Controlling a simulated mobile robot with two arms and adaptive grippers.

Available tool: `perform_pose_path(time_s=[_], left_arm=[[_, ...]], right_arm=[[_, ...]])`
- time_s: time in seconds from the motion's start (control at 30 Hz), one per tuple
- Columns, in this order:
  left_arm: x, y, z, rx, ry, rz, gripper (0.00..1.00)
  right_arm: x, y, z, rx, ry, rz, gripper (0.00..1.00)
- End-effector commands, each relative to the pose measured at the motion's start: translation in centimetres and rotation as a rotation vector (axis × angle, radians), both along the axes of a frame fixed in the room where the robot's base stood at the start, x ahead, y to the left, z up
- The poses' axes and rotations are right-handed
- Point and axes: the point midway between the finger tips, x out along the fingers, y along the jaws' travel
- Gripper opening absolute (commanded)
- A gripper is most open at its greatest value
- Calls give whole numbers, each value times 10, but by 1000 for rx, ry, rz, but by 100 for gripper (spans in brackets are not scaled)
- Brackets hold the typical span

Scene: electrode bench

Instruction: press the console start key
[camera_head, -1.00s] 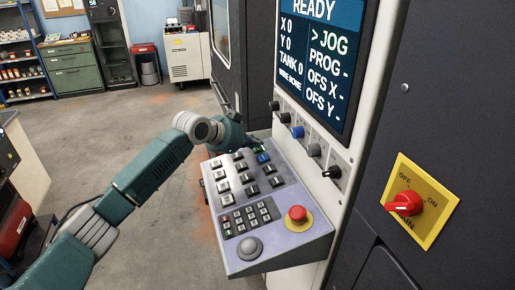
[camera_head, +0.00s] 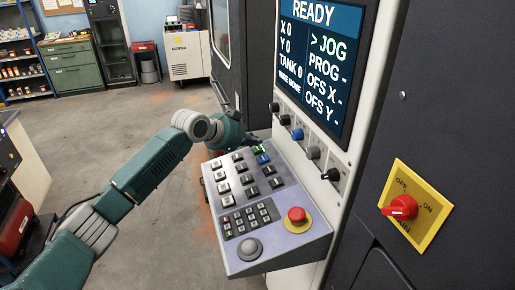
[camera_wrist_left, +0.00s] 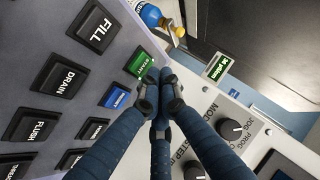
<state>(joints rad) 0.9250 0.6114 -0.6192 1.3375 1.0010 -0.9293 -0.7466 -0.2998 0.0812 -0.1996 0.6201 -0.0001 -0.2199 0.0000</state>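The console panel (camera_head: 290,238) slopes out below the screen and carries several keys. The green start key (camera_head: 258,149) is at its far end, next to a blue key (camera_head: 263,159). In the left wrist view the green key (camera_wrist_left: 138,62) and the blue key (camera_wrist_left: 115,95) lie left of my fingertips. My left gripper (camera_head: 250,139) is just beyond the green key in the head view. In the left wrist view its dark fingers (camera_wrist_left: 160,88) are drawn together with nothing between them. The tips overlap the green key's edge in the picture; I cannot tell whether they touch it. My right gripper is out of view.
The screen (camera_head: 318,65) reads READY with JOG marked. A row of knobs (camera_head: 313,152) sits below it, close to my fingers. A red mushroom button (camera_head: 297,214) is at the panel's near end. A red main switch (camera_head: 400,207) is at the right. Open floor lies left.

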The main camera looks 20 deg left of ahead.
Motion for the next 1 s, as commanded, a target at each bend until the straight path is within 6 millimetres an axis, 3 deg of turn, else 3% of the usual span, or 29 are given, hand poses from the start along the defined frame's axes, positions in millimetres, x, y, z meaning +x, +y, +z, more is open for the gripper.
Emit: perform_pose_path(time_s=[0.17, 0.6, 1.0], left_arm=[[0, 1, 7, 0, -1, 1, 0], [-5, 9, 49, 1, 0, 1, 0], [-6, 9, 49, 0, -1, 1, 0]], right_arm=[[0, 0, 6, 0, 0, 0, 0], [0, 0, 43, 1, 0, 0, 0], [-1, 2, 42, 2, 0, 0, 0]])
